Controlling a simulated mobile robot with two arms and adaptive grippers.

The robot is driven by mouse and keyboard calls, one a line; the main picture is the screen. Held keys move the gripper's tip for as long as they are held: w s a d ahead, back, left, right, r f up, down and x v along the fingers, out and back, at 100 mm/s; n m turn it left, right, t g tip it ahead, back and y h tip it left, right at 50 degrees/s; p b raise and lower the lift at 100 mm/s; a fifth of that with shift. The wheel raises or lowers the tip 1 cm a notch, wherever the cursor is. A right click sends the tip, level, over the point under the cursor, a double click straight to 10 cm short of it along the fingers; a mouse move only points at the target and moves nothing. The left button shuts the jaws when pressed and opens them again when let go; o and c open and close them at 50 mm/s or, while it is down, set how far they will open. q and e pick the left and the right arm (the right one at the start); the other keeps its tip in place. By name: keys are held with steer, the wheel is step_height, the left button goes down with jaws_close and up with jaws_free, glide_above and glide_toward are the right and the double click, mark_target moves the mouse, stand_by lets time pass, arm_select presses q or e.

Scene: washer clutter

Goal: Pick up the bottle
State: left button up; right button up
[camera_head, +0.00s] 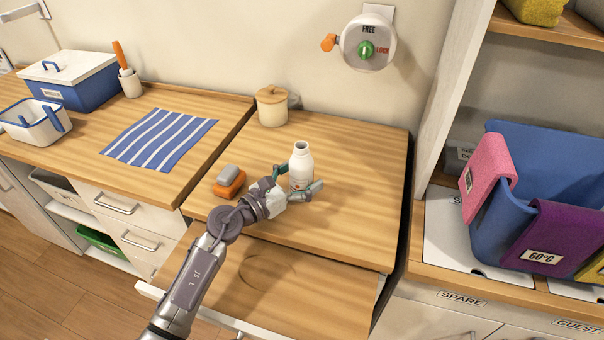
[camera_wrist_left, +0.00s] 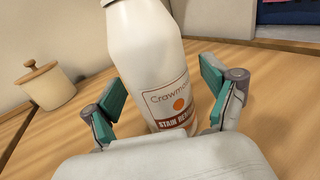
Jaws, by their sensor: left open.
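The bottle (camera_head: 301,165) is white with a label and stands upright on the wooden counter. In the left wrist view the bottle (camera_wrist_left: 148,60) fills the middle, with a label reading "Crawm..." and "STAIN RE..."; its top is cut off. My left gripper (camera_head: 296,182) is at the bottle in the head view. In the left wrist view the left gripper (camera_wrist_left: 165,98) is open, with one teal finger pad on each side of the bottle. A gap shows between the bottle and the right pad. My right gripper is not in view.
A lidded beige pot (camera_head: 272,107) stands behind the bottle. An orange and grey brush or sponge (camera_head: 229,181) lies to its left. An open drawer or pulled-out board (camera_head: 290,290) is below the counter. Blue bin (camera_head: 550,170) is on the right shelf. Counter right of the bottle is clear.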

arm_select(q)
steer(key=shift+a, duration=0.1)
steer(key=shift+c, duration=1.1)
steer(key=c, duration=1.1)
steer(key=shift+r, duration=0.1)
steer(key=shift+c, duration=0.6)
steer(key=shift+r, duration=0.1)
